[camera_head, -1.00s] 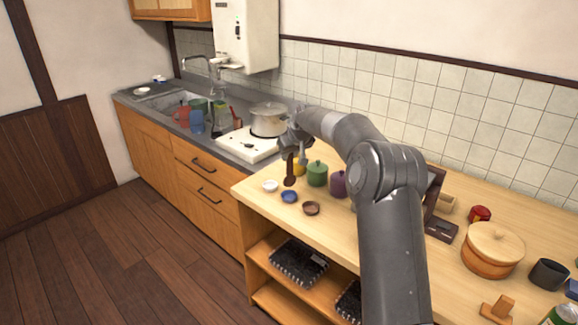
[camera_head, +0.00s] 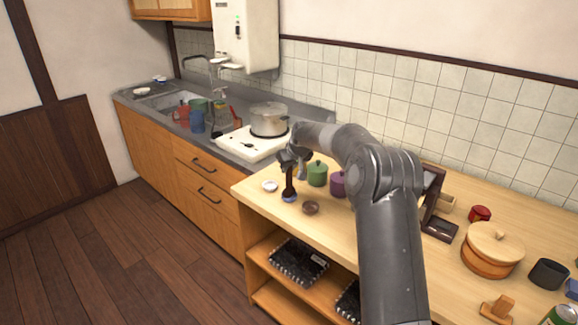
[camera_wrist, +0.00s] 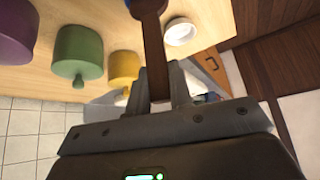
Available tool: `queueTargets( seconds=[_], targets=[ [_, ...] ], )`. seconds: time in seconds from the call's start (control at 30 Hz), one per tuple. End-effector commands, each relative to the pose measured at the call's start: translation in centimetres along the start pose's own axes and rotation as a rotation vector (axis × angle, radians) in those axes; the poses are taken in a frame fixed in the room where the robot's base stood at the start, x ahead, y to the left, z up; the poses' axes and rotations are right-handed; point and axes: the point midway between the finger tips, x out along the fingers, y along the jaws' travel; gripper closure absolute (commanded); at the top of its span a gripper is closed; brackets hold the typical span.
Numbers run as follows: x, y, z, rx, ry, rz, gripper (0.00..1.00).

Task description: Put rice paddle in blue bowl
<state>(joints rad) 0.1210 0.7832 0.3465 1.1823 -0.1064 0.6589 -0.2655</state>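My gripper (camera_head: 293,160) is shut on the handle of the dark brown wooden rice paddle (camera_head: 289,182), which hangs down from the fingers. In the wrist view the paddle (camera_wrist: 153,45) runs between the two fingers and its far end leaves the top edge. The small blue bowl (camera_head: 289,197) stands on the light wooden counter directly under the paddle. The paddle's lower end overlaps the bowl in the head view; I cannot tell whether it touches. Only a sliver of blue shows beside the paddle in the wrist view.
A white bowl (camera_head: 270,186) and a brown bowl (camera_head: 311,208) stand close on either side. A green lidded pot (camera_head: 317,174) and a purple one (camera_head: 338,184) are to the right. A yellow pot (camera_wrist: 123,66) is near my fingers. A steel pot (camera_head: 269,119) sits on the stove.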

Motion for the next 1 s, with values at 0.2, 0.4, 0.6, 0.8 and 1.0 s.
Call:
queueTargets(
  seconds=[0.2, 0.4, 0.6, 0.8, 1.0],
  targets=[
    [0.0, 0.0, 0.0, 0.000, 0.000, 0.000, 0.64],
    [0.0, 0.0, 0.0, 0.000, 0.000, 0.000, 0.59],
    [-0.6, 0.0, -0.4, 0.000, 0.001, 0.001, 0.59],
    [-3.9, 0.1, -0.7, 0.000, 0.003, 0.003, 0.59],
    [-8.2, 0.1, -0.6, 0.000, 0.003, 0.002, 0.59]
  ],
)
